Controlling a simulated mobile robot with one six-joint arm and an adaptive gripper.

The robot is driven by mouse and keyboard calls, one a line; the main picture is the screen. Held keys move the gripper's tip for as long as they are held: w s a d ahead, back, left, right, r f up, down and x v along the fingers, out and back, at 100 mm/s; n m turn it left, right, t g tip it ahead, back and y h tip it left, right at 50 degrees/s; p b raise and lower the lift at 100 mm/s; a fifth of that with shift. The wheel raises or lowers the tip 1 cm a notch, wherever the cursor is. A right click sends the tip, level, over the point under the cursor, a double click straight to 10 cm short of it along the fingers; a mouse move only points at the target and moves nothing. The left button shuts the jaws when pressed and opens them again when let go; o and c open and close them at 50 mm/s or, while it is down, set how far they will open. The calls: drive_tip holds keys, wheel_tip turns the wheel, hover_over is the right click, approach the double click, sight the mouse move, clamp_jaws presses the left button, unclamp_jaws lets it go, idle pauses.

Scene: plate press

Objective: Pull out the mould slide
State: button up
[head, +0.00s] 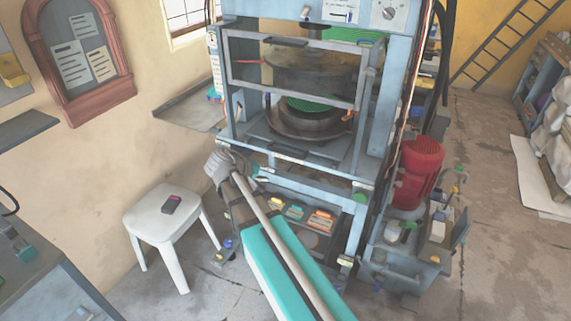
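The mould slide (338,146) is a grey plate low in the opening of the blue press (398,80). It appears to sit inside the frame, with a dark bar-like handle (292,152) at its front. A round dark mould with a green disc (308,103) stands on it. A dark round upper part (300,65) hangs above. My arm reaches up from the bottom to the press's lower left front corner.
A grey guard frame (290,94) with a dark top handle crosses the upper opening; the space below it looks open. A white stool (160,215) with a small dark object stands left. A red motor (418,172) stands right. A shelf with coloured boxes (320,220) sits under the press.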

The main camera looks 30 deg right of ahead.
sight(284, 153)
drive_tip(key=w+f+n+t+h+b, duration=0.1)
drive_tip(key=w+f+h+b, duration=0.4)
drive_tip(key=w+b, duration=0.5)
drive_tip(key=t+h+b, duration=0.1)
drive_tip(key=h+b, duration=0.1)
drive_tip(key=b, duration=0.3)
drive_tip(key=shift+d+f+n+t, duration=0.15)
drive_tip(key=shift+d+n+t, duration=0.1)
drive_tip(key=shift+n+t, duration=0.15)
drive_tip(key=shift+d, duration=0.1)
drive_tip(key=x, duration=1.3)
drive_tip(key=shift+w+d, duration=0.15)
drive_tip(key=shift+d, duration=0.1)
drive_tip(key=shift+c, duration=0.2)
clamp_jaws()
